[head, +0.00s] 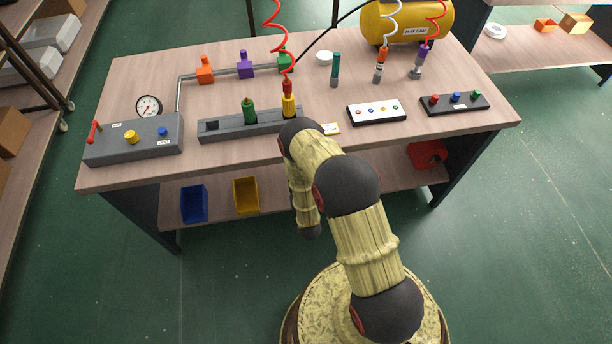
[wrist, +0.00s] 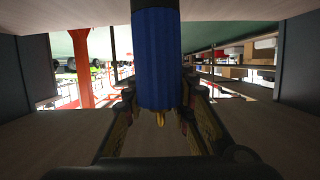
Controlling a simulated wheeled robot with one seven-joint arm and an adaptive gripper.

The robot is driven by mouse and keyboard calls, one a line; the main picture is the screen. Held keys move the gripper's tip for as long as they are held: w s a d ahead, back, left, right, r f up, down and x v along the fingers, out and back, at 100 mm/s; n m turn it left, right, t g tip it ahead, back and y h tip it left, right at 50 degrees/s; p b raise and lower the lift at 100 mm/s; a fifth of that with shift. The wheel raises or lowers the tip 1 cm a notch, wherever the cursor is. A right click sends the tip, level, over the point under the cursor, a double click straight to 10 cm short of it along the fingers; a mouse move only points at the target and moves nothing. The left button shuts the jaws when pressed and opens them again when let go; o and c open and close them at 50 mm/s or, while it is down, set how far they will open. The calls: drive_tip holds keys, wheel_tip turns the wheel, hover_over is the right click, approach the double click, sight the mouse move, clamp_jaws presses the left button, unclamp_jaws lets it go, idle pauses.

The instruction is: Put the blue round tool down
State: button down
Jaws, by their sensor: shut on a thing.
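The blue round tool (wrist: 155,60) stands out large in the wrist view as a ribbed blue cylinder, with a dark part above it and a small yellowish tip at its lower end. My gripper (wrist: 160,108) is shut on it, with one finger on each side. The tool and gripper are in the space under the worktop (head: 225,90), above the lower shelf (wrist: 155,145). In the head view, my arm bends down past the front edge of the table, and the gripper and tool are hidden. I cannot tell whether the tool touches the shelf.
A blue bin (head: 194,204) and a yellow bin (head: 246,195) sit on the lower shelf at left, a red bin (head: 428,155) at right. Side panels bound the shelf. The worktop holds a grey control box (head: 133,140), a tool holder (head: 228,127) and button boxes (head: 377,111).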

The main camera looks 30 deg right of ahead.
drive_tip(key=w+d+f+b, duration=0.7)
drive_tip(key=w+d+f, duration=0.2)
drive_tip(key=f, duration=0.3)
drive_tip(key=shift+d+f, duration=0.1)
drive_tip(key=shift+f, duration=0.15)
drive_tip(key=c, duration=2.1)
unclamp_jaws()
drive_tip(key=o, duration=0.6)
drive_tip(key=shift+o, duration=0.2)
